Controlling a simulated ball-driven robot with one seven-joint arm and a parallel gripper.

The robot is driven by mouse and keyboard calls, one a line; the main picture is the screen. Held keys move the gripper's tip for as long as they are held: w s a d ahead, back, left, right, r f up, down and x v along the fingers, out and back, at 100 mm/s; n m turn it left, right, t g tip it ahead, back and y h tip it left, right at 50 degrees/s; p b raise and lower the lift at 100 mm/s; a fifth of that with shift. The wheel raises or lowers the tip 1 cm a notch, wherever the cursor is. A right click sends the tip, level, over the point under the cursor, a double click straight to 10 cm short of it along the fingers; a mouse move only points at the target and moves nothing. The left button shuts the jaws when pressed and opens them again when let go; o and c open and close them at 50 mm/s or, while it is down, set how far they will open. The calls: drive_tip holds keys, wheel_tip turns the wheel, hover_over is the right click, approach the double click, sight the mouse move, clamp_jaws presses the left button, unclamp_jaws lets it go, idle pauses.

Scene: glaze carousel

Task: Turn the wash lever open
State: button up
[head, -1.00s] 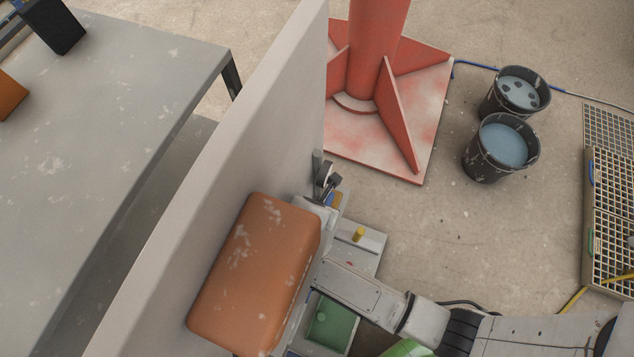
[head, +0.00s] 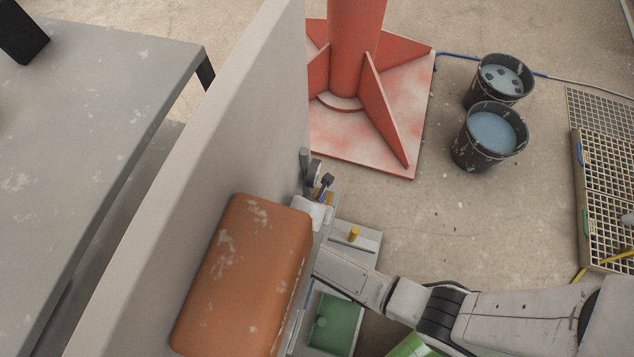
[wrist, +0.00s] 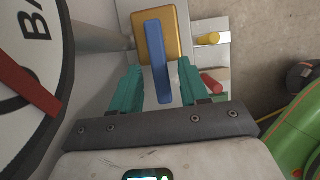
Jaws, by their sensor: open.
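In the wrist view a flat blue lever (wrist: 158,55) is mounted on a gold block (wrist: 181,33). It points down the picture toward my gripper, slightly tilted. My gripper (wrist: 160,68) is open, with one teal finger on each side of the lever's lower part. I cannot tell whether either finger touches it. In the head view my gripper (head: 316,211) is beside the upright panel, behind the orange box; its fingers are hard to make out and the blue lever is not clear there.
A gauge (wrist: 28,75) with a red needle fills the wrist view's left. A yellow knob (wrist: 207,39) and a red knob (wrist: 211,83) sit right of the lever. The orange box (head: 245,275) stands close to my arm. Two buckets (head: 489,135) stand on open floor beyond.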

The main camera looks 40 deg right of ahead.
clamp_jaws()
idle(0.4)
